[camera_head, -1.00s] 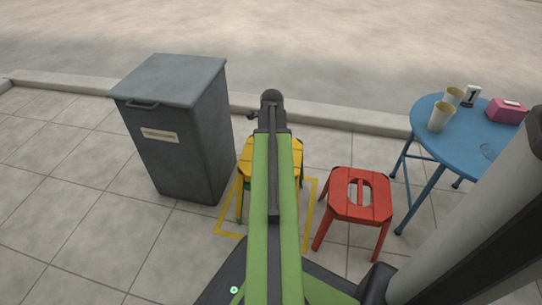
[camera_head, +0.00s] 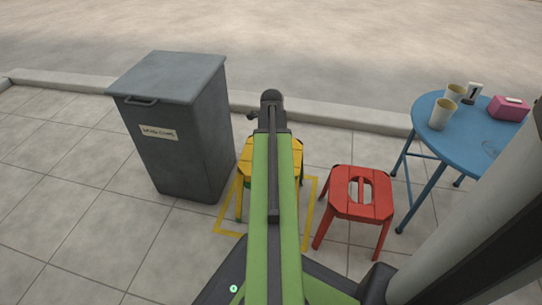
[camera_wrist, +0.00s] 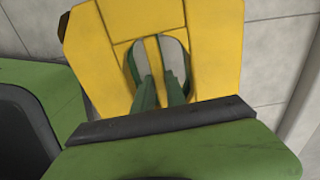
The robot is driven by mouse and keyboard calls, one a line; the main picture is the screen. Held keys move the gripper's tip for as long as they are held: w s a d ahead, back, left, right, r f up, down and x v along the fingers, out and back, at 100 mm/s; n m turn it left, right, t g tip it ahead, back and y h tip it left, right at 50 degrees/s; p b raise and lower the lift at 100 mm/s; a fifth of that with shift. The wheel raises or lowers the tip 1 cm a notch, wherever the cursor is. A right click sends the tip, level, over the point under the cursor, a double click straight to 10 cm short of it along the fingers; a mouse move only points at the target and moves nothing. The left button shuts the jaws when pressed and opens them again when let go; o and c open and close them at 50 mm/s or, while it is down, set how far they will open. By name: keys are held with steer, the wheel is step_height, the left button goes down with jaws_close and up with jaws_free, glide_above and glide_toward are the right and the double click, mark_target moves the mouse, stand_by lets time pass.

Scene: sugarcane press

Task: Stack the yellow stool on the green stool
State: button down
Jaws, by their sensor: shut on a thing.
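The yellow stool (camera_head: 246,153) is upright inside the yellow outline on the pavement, partly hidden behind my arm. In the wrist view its yellow seat (camera_wrist: 215,40) fills the upper middle. The fingers of my gripper (camera_wrist: 158,88) reach into the seat's oval slot and are shut on its centre bar. In the head view the gripper itself is hidden by my arm. Small green bits show by the yellow stool's legs, but the green stool is not clearly visible. I cannot tell whether the yellow stool rests on it.
A red stool (camera_head: 361,196) stands just right of the yellow outline (camera_head: 222,218). A grey bin (camera_head: 180,130) stands close on the left. A blue round table (camera_head: 455,145) at the right holds cups and a pink box (camera_head: 508,107). A kerb runs behind.

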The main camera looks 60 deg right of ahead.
stand_by(0.3)
steer(key=c, duration=1.3)
jaws_free()
step_height(320, 180, up, 17)
steer(key=p, duration=1.7)
steer(key=shift+r, duration=0.2)
step_height(320, 180, up, 8)
steer(key=p, duration=0.8)
